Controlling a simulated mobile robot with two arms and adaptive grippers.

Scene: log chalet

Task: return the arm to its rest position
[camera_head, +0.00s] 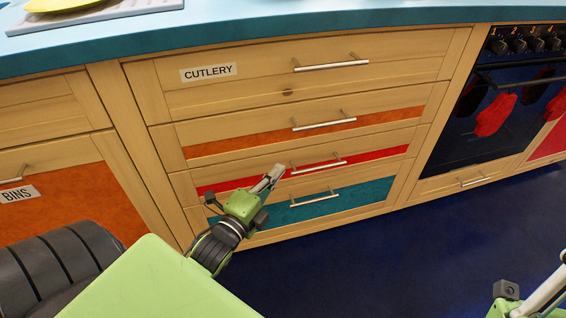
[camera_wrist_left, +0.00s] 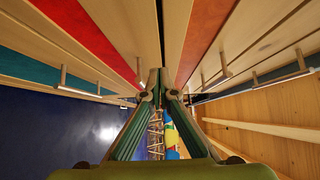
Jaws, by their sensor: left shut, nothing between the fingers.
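My left gripper (camera_head: 275,172) reaches in from the lower left in the head view, in front of the lower drawers. Its fingers are together, with nothing held. In the left wrist view its fingertips (camera_wrist_left: 160,78) meet at the centre, with drawer fronts around them. In the head view, the tips appear close to the left end of the handle on the red-striped drawer (camera_head: 345,161); I cannot tell whether they touch it. Part of my right arm (camera_head: 543,294) shows at the lower right edge; its finger state is unclear.
The CUTLERY drawer (camera_head: 270,74) and the drawers below look closed, with protruding bar handles. A BINS front (camera_head: 60,200) is at left, an oven (camera_head: 500,100) with red mitts at right. The blue counter (camera_head: 300,25) runs above. Dark blue floor (camera_head: 400,250) is clear at right.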

